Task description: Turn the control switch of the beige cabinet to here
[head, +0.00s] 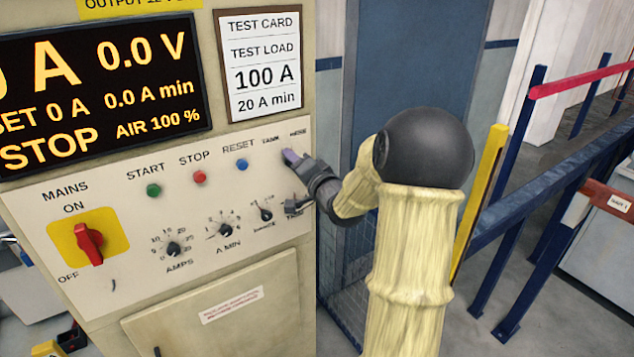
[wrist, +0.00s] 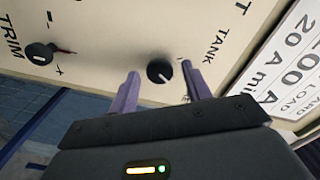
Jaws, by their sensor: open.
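The beige cabinet (head: 110,215) fills the left of the head view. Its control switch, a round black knob (wrist: 160,71) with a white mark, shows in the wrist view near the TANK label; the mark slants toward the lower right there. In the head view the TANK and HERE labels show at the panel's upper right, and my gripper hides the knob beneath them. My gripper (head: 291,158) is open at the panel, its two purple fingers on either side of the knob. In the wrist view gaps show between the knob and both fingers.
A TRIM knob (wrist: 40,53) sits beside the switch. Start, stop and reset buttons (head: 199,177), several small dials and a red MAINS switch (head: 90,243) are on the same panel. A test card (head: 262,65) hangs above. Blue railings (head: 540,190) and a yellow post (head: 482,190) stand at right.

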